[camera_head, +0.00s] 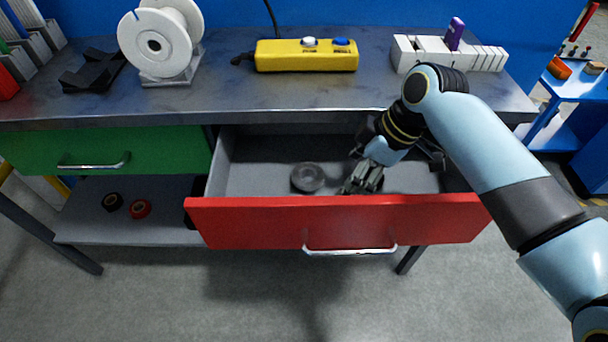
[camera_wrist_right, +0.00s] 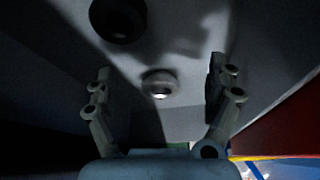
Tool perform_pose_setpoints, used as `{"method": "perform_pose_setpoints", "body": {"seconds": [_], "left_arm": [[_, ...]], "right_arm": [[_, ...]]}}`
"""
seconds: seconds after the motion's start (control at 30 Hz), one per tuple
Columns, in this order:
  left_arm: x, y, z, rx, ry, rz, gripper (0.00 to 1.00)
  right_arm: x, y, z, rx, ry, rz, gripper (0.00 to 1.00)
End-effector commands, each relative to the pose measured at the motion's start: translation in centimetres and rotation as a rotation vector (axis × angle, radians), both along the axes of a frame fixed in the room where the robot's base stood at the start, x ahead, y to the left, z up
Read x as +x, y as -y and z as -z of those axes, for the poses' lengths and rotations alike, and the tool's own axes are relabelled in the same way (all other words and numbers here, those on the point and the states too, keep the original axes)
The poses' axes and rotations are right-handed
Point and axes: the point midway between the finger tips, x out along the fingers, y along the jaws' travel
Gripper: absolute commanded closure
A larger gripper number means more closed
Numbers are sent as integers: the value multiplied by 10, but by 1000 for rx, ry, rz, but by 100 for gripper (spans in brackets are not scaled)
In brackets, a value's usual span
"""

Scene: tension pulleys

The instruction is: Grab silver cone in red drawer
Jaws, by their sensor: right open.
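The red drawer (camera_head: 270,222) is pulled open under the bench. My right gripper (camera_head: 362,181) is inside it, fingers low behind the red front. A round grey piece with a hollow middle (camera_head: 308,178) lies on the drawer floor left of the gripper. In the right wrist view my open fingers (camera_wrist_right: 159,72) flank a small silver round piece with a bright centre (camera_wrist_right: 160,84), likely the silver cone; it looks apart from both fingers. A larger dark round piece (camera_wrist_right: 118,17) lies beyond, at upper left. The gripper's surroundings are partly hidden in the head view. My left gripper is out of view.
The drawer front and side walls surround the gripper closely. On the bench stand a white spool (camera_head: 160,42), a yellow button box (camera_head: 306,56) and a white slotted block (camera_head: 450,53). A green drawer (camera_head: 110,150) is shut at left. Black and red rings lie on the lower shelf (camera_head: 90,222).

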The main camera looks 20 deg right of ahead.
Motion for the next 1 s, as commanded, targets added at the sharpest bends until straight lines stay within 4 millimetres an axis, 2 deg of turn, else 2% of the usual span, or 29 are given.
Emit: {"method": "perform_pose_setpoints", "body": {"seconds": [0.1, 0.33, 0.53, 0.6, 0.7, 1.0], "left_arm": [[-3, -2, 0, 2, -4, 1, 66], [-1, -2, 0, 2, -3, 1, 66], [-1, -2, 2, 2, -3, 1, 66], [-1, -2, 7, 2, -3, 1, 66], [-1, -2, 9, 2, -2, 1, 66], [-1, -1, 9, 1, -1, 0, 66]], "right_arm": [[10, -16, 0, 1, 0, 0, 12], [20, -32, 0, 1, -1, 1, 12], [39, -65, -1, 2, -1, 0, 12], [40, -67, 15, -2, -7, 1, 12], [42, -71, 25, -1, -4, 1, 12], [44, -72, 28, -2, -1, 2, 12]]}}
